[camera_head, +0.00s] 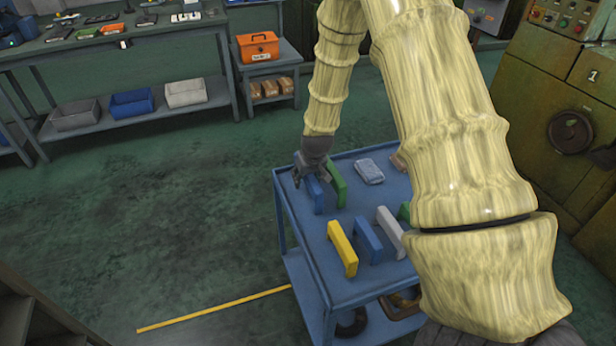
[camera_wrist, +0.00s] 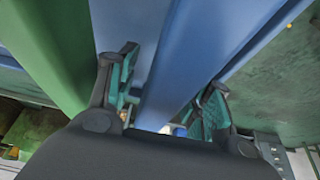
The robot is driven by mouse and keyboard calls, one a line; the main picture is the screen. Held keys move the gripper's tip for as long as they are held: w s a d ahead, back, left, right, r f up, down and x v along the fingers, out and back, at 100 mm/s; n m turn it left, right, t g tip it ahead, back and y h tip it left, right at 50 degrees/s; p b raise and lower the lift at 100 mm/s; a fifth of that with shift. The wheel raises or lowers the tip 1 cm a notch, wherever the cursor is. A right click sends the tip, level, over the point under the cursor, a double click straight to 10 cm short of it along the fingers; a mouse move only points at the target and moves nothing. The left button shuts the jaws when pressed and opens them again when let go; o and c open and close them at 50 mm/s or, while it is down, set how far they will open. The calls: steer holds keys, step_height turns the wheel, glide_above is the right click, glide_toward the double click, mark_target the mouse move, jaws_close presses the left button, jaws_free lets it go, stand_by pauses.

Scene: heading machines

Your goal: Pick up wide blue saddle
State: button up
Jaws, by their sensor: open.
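A blue saddle (camera_head: 317,196) stands upright near the far left corner of the blue cart. My gripper (camera_head: 308,176) is over its upper end, pointing down and hiding part of it. In the wrist view, my open gripper (camera_wrist: 168,95) has one finger on each side of a blue block face (camera_wrist: 185,60), which is the saddle. I cannot tell whether the fingers touch it. A second blue saddle (camera_head: 368,241) stands nearer the front of the cart, between a yellow saddle (camera_head: 342,248) and a grey one (camera_head: 390,233). I cannot compare their widths surely.
A green saddle (camera_head: 337,184) stands close beside the gripped-over blue one and also shows in the wrist view (camera_wrist: 42,50). A grey-blue folded cloth (camera_head: 369,171) lies on the cart top (camera_head: 318,263). Green machinery (camera_head: 570,110) stands at right. The floor left is clear.

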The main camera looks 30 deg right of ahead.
jaws_close()
stand_by(0.3)
steer(key=shift+r, duration=0.1)
